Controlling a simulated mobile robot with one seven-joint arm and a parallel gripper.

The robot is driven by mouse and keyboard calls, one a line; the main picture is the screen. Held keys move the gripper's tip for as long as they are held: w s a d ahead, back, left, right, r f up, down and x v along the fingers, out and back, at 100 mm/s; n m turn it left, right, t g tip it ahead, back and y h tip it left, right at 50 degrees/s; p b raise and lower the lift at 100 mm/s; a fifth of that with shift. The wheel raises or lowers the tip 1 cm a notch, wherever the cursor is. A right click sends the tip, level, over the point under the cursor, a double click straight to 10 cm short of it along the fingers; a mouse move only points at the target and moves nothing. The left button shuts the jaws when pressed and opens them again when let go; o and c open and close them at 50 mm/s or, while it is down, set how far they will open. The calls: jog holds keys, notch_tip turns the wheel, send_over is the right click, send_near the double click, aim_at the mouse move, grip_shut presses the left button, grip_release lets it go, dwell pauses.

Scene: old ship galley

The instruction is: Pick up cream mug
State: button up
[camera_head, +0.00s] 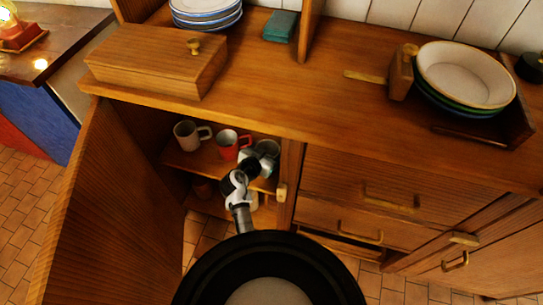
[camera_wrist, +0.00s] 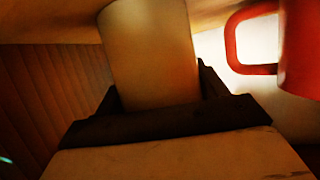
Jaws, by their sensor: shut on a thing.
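My gripper (camera_head: 258,164) is inside the open cupboard, at the right end of the upper shelf. In the wrist view, my gripper (camera_wrist: 158,100) is shut on a pale mug (camera_wrist: 150,50), whose smooth side looks cream to tan in the dim light. In the head view this appears to be the greyish mug (camera_head: 268,148) at the right of the row, partly hidden by my gripper. A clearly cream mug (camera_head: 186,136) stands apart at the left of the shelf. Whether the held mug touches the shelf cannot be told.
A red mug (camera_head: 228,146) stands between these two; it is close beside the held mug in the wrist view (camera_wrist: 298,50). The cupboard door (camera_head: 90,210) is open at left. The counter (camera_head: 300,105) overhangs above, with drawers (camera_head: 370,200) at right.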

jog(key=shift+r, duration=0.15)
jog(key=shift+c, duration=0.3)
jog(key=shift+w+a+r, duration=0.1)
jog(key=shift+a+r, duration=0.05)
notch_tip(320, 180, up, 12)
jog(key=f, duration=0.1)
jog(key=w+a+b, duration=0.2)
jog(key=w+a, duration=0.1)
jog(key=a, duration=0.6)
jog(key=w+a+b, duration=0.2)
jog(key=w+a, duration=0.1)
jog(key=a, duration=0.6)
jog(key=shift+a, duration=0.35)
